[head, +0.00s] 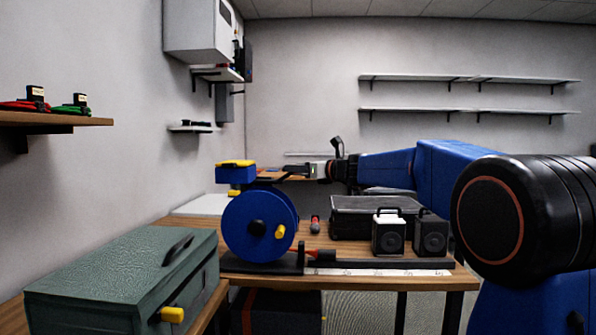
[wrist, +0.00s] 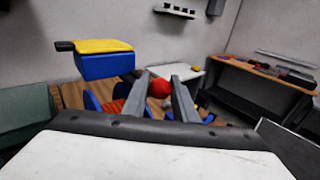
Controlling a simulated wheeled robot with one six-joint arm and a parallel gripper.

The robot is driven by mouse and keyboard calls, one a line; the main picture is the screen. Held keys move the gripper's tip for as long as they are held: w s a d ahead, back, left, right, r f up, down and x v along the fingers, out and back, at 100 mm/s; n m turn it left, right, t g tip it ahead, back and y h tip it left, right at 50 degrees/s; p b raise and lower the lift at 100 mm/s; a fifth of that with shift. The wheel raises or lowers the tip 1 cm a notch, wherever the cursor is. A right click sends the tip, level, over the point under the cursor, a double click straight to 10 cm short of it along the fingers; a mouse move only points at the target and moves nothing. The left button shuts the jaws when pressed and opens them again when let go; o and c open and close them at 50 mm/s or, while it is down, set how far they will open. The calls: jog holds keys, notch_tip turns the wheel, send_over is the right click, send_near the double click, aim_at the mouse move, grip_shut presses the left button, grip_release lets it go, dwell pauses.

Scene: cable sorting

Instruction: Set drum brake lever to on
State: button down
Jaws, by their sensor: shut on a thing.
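The blue cable drum (head: 252,232) stands on the wooden bench with a yellow knob on its face. In the wrist view a red ball knob (wrist: 160,87), apparently the end of the brake lever, sits between the two grey fingers of my gripper (wrist: 163,84), which is shut on it. In the head view my gripper (head: 298,169) reaches in from the right, just above and to the right of the drum. The lever's shaft and any on/off marking are not clear.
A blue box with a yellow top (head: 236,172) is above the drum; it also shows in the wrist view (wrist: 105,62). A green case (head: 125,275) stands front left.

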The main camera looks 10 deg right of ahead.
jog(key=shift+w+a+r+n+g+h, duration=0.2)
jog(key=shift+a+r+n+g+h, duration=0.3)
jog(key=shift+r+g+h, duration=0.05)
jog(key=shift+w+a+r+n+g+h, duration=0.2)
jog(key=shift+a+r+n+g+h, duration=0.25)
jog(key=shift+r+n+g+h, duration=0.1)
jog(key=shift+w+a+r+n+g+h, duration=0.2)
jog(key=shift+a+n+g+h, duration=0.1)
jog(key=shift+a+h, duration=0.1)
jog(key=shift+w+a+r+n+g+h, duration=0.1)
jog(key=shift+a+r+n+g+h, duration=0.1)
jog(key=shift+a+n+h, duration=0.15)
jog(key=shift+w+a+r+n+g+h, duration=0.15)
jog(key=shift+a+n+g+h, duration=0.25)
jog(key=shift+a, duration=0.2)
jog(key=shift+w+a+r+n+g+h, duration=0.2)
jog(key=shift+a+g+h, duration=0.1)
jog(key=shift+a+h, duration=0.2)
jog(key=shift+w+a+n+g+h, duration=0.2)
jog(key=shift+a+n+g+h, duration=0.2)
jog(key=shift+a+h, duration=0.4)
jog(key=shift+f, duration=0.1)
jog(key=c, duration=1.5)
grip_release()
jog(key=shift+d, duration=0.1)
jog(key=shift+o, duration=0.2)
